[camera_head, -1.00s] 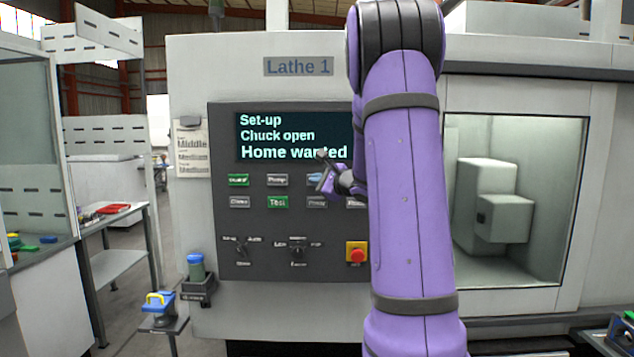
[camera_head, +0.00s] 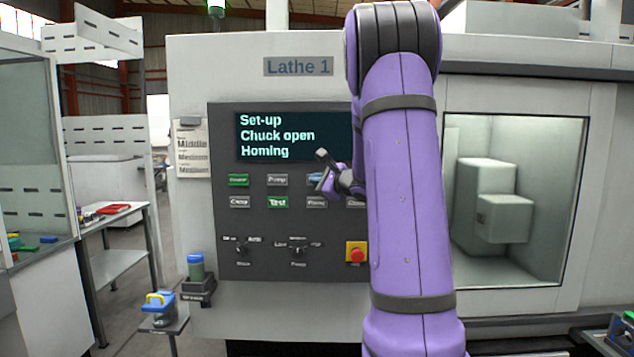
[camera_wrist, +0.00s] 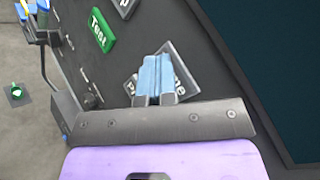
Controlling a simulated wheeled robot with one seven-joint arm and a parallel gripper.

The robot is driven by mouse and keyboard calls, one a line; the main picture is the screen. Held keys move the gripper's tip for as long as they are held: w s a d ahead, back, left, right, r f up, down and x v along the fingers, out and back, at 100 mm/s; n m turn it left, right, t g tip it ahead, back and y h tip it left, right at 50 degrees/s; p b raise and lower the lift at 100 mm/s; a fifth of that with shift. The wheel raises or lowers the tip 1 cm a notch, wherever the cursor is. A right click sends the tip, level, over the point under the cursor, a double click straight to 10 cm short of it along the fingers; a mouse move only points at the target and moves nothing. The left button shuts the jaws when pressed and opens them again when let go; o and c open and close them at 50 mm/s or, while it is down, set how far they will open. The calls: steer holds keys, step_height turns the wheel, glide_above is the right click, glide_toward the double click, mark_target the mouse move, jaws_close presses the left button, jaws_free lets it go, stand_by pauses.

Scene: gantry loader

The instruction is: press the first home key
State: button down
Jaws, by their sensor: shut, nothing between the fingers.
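The control panel (camera_head: 230,220) of Lathe 1 has two rows of keys under a dark display (camera_head: 260,120). The display reads "Set-up, Chuck open, Homing". My gripper (camera_head: 315,177) is at the third key of the upper row and largely covers it in the head view. In the wrist view my gripper (camera_wrist: 154,68) has its light blue fingers shut together, empty, over a grey key ending in "me" (camera_wrist: 184,66). They also overlap a neighbouring key starting with "P" (camera_wrist: 131,88). Whether the fingertips touch the key cannot be told.
The green Test key (camera_head: 277,202) and the grey Pump key (camera_head: 277,179) lie left of my gripper. A red stop button on yellow (camera_head: 357,252) sits lower on the panel. A small holder with a green container (camera_head: 196,267) juts out at the panel's lower left.

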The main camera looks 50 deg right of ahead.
steer(key=shift+s+a, duration=0.5)
steer(key=shift+a, duration=0.1)
steer(key=s+a, duration=0.3)
steer(key=shift+s+a, duration=0.15)
steer(key=shift+a, duration=0.25)
stand_by(0.4)
stand_by(0.6)
